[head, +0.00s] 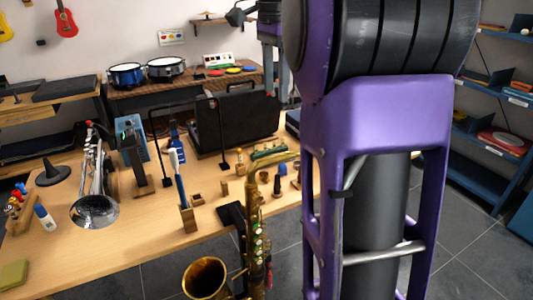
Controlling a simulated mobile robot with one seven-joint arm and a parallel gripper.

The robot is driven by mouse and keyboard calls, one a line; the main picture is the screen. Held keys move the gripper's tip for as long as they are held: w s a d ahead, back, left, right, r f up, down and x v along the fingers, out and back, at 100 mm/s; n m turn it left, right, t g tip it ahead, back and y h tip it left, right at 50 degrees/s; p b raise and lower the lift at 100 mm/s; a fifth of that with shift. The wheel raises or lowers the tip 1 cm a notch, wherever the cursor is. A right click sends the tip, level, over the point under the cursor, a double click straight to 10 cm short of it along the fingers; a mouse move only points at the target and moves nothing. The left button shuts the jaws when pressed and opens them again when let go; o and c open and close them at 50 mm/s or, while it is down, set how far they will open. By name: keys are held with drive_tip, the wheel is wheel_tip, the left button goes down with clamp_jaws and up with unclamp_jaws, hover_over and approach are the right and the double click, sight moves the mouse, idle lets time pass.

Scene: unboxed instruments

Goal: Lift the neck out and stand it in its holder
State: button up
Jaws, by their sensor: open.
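A brass saxophone (254,235) stands upright at the table's front edge, its bell low at the left. A curved brass neck (274,161) shows at its top and points right; I cannot tell whether it is seated in the body. Small wooden blocks and posts stand behind it, including a short block (197,199); I cannot tell which is the neck's holder. My gripper (276,92) is partly visible near the right end of the black case, pointing down. Its fingers look apart, with nothing seen between them. My purple arm hides much of the right side.
A black case (235,121) stands at the table's back. Thin black stands (221,132) rise before it. A tall brush (179,180) stands in a wooden block. Bare tabletop (140,235) lies front left.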

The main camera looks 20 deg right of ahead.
drive_tip(key=b, duration=0.3)
hover_over(273, 157)
drive_tip(key=f, duration=1.2)
drive_tip(key=shift+w+d, duration=0.2)
drive_tip(key=shift+w, duration=0.15)
drive_tip(key=shift+s+a+f+b, duration=0.15)
drive_tip(key=shift+f+b, duration=0.3)
drive_tip(key=shift+f, duration=0.9)
drive_tip(key=shift+s+a+f+b, duration=0.1)
drive_tip(key=shift+s+f+b, duration=0.25)
drive_tip(key=shift+f, duration=0.95)
drive_tip(key=shift+w, duration=0.1)
clamp_jaws()
